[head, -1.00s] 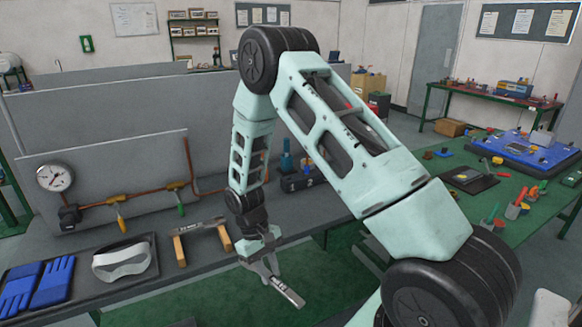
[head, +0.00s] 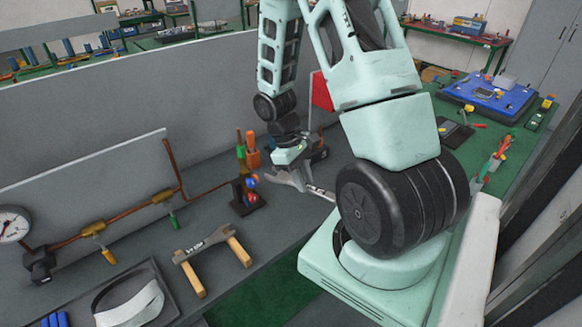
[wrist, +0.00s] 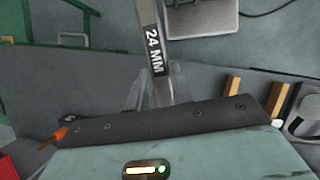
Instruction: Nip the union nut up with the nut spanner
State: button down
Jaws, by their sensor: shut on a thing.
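My gripper (head: 296,172) is shut on a flat grey spanner (head: 320,192), held clear above the bench. In the wrist view the spanner (wrist: 153,55) points away from the fingers and bears a black "24 MM" label. I cannot pick out the union nut for certain. The spanner's far end is partly behind my arm in the head view.
A pressure gauge (head: 13,224) stands at the far left. Upright red and green items (head: 249,152) stand near my gripper.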

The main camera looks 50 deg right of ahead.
aim_at(281, 175)
dwell(0.4)
jog(key=shift+w+a+p, duration=0.15)
jog(key=shift+w+p, duration=0.3)
jog(key=shift+w, duration=1.35)
jog(key=shift+w+a+p, duration=0.15)
jog(key=shift+w+p, duration=0.25)
jog(key=shift+w, duration=1.4)
jog(key=shift+w, duration=0.2)
jog(key=shift+w+a, duration=0.15)
jog(key=shift+w, duration=1.15)
jog(key=shift+w, duration=0.15)
jog(key=shift+p, duration=0.3)
